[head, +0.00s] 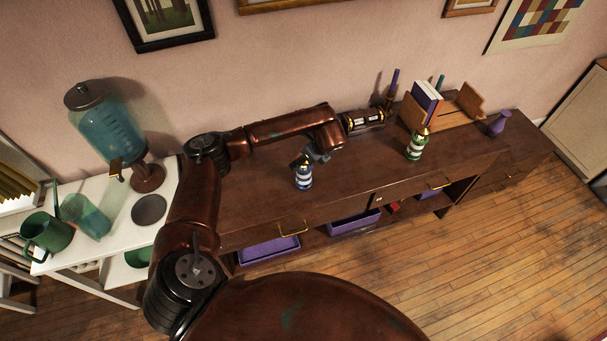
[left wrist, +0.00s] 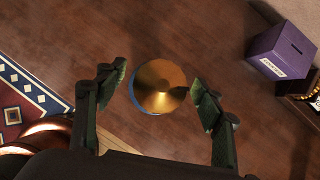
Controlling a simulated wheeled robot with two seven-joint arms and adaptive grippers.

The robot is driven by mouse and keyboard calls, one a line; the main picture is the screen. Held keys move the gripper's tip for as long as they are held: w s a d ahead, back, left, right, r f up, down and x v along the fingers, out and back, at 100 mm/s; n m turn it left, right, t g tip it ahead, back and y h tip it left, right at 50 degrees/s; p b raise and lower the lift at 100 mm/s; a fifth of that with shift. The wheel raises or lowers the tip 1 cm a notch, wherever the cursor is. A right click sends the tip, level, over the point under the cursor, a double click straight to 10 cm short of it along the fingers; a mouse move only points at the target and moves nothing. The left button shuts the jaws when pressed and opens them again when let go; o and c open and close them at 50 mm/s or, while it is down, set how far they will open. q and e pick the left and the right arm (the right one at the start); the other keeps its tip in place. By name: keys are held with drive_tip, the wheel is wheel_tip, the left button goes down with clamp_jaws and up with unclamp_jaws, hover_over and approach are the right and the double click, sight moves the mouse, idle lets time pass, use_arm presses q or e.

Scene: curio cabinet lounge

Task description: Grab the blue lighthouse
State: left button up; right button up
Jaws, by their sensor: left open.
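The blue lighthouse (head: 304,180), with blue and white bands, stands upright on the dark wooden cabinet top (head: 250,190). My left gripper (head: 310,158) is directly over it in the head view and hides its top. In the left wrist view, the lighthouse's round gold roof (left wrist: 160,87) with a blue rim below it shows between the two spread fingers of my left gripper (left wrist: 157,92). A gap shows on each side of the roof. How far the fingertips reach down beside it is hard to tell. My right gripper is not in view.
A green-and-white lighthouse (head: 415,146) with a gold roof stands to the right on the cabinet. Purple bins (head: 268,250) sit below. A white table (head: 112,228) is left.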

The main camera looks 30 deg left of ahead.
use_arm(q)
drive_tip(key=shift+c, duration=0.5)
clamp_jaws()
idle(0.3)
